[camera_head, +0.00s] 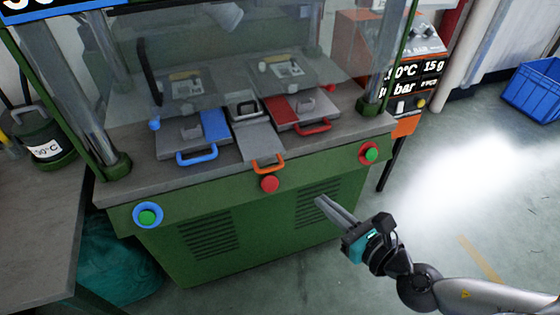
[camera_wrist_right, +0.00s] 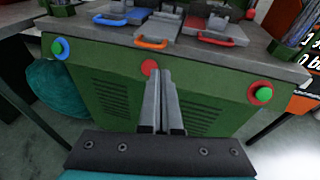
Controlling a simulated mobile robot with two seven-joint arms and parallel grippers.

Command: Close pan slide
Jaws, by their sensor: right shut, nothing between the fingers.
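The pan slide appears to be the grey middle slide (camera_head: 258,142) with an orange handle (camera_head: 267,165), reaching to the front edge of the green machine's top. The orange handle also shows in the right wrist view (camera_wrist_right: 151,43). A slide with a blue handle (camera_head: 197,157) lies to its left and one with a red handle (camera_head: 313,128) to its right. My right gripper (camera_head: 321,202) is shut and empty, in front of the machine's front panel, below and to the right of the orange handle. In the right wrist view its fingers (camera_wrist_right: 163,75) lie together. My left gripper is not in view.
A red button (camera_head: 269,184) sits below the orange handle. Green buttons stand at the left (camera_head: 147,215) and right (camera_head: 369,152) of the front panel. A clear guard stands over the machine's top. A grey table (camera_head: 40,220) is at the left; open floor lies to the right.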

